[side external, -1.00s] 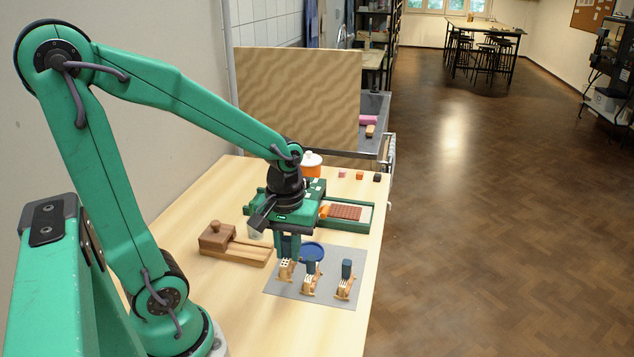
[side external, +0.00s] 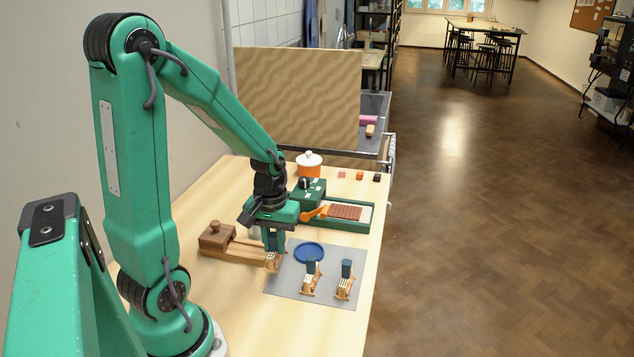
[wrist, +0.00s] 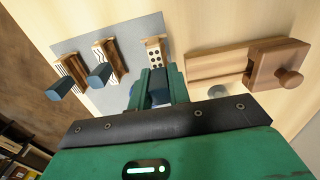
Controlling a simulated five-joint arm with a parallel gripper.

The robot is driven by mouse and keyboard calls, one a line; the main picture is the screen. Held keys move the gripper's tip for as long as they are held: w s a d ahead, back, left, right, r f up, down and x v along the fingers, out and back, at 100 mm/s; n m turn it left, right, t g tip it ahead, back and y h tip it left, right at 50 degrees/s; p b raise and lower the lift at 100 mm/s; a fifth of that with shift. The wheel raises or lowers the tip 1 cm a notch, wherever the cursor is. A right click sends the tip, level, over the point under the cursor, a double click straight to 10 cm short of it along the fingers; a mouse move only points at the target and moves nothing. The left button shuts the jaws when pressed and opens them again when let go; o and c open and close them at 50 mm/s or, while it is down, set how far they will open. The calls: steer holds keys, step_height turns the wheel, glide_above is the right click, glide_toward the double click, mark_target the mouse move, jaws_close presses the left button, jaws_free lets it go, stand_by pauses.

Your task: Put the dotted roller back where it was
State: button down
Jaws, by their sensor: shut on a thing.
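My gripper (side external: 273,246) is shut on the dark blue handle of the dotted roller (side external: 271,263), over the left edge of the grey mat (side external: 280,285). In the wrist view the roller's dotted face (wrist: 154,46) shows just beyond my fingertips (wrist: 158,88). I cannot tell whether its underside touches anything. Two other rollers, a middle one (side external: 310,284) and a right one (side external: 344,289), stand on the mat with blue handles up. In the wrist view these two (wrist: 106,58) (wrist: 72,73) have striped faces.
A wooden block with a knob and rails (side external: 232,245) lies close left of the held roller. A blue dish (side external: 308,252) is at the mat's back edge. Behind are a green tray (side external: 357,225), an orange pot (side external: 309,168) and small cubes (side external: 359,176). The mat's left part is bare.

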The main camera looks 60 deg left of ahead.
mark_target(275, 249)
steer(key=shift+f, duration=2)
steer(key=shift+f, duration=0.35)
steer(key=shift+f, duration=0.3)
steer(key=shift+s+d, duration=0.1)
steer(key=c, duration=1.4)
jaws_free()
steer(key=shift+o, duration=0.4)
steer(key=shift+r, duration=0.15)
steer(key=shift+r, duration=6.55)
